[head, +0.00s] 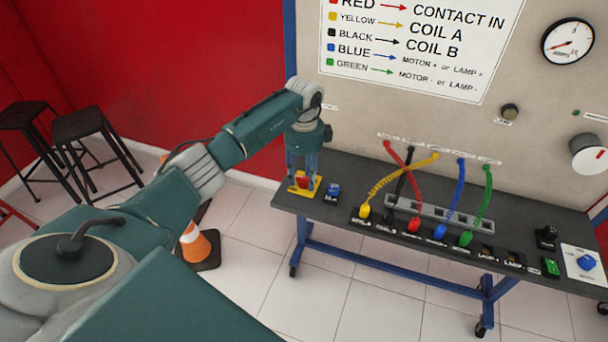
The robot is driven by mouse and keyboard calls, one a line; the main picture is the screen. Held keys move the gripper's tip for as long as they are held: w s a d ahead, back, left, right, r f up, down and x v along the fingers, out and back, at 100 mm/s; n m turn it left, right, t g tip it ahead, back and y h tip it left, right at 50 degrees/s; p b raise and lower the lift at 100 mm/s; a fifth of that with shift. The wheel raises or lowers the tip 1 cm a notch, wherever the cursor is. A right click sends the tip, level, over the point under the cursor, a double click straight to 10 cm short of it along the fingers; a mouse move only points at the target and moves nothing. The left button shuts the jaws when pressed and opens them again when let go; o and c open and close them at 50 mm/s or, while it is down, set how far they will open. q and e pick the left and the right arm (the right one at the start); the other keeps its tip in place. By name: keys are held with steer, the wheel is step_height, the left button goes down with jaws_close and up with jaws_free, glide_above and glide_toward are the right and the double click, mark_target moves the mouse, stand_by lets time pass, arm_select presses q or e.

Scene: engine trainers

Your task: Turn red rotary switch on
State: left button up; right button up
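The red rotary switch (302,182) sits on a yellow base plate (314,188) at the left end of the dark bench top. My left gripper (303,174) points straight down over it, with its two fingers apart on either side of the red knob. I cannot tell whether the fingers touch the knob. The fingers partly hide the switch, and its setting cannot be read. My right gripper is not in view.
A small blue switch (333,190) stands close to the right of the yellow plate. Farther right are coloured cables, such as the red cable (408,185), and a grey rail (450,213). The panel wall (360,115) rises behind. An orange cone (194,240) and stools (85,126) stand left.

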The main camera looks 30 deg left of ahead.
arm_select(q)
jaws_close()
steer(key=m+b, duration=0.2)
steer(key=m, duration=0.1)
steer(key=shift+a+m, duration=0.15)
steer(key=shift+m, duration=0.25)
steer(key=m+b, duration=0.2)
steer(key=m, duration=0.3)
steer(key=shift+a+m, duration=0.1)
steer(key=shift+m, duration=0.2)
steer(key=m+b, duration=0.2)
steer(key=m, duration=0.2)
steer(key=shift+w, duration=0.15)
steer(key=shift+w+a+m+b, duration=0.1)
steer(key=shift+m+b, duration=0.55)
steer(key=shift+m, duration=1.55)
steer(key=shift+r, duration=0.1)
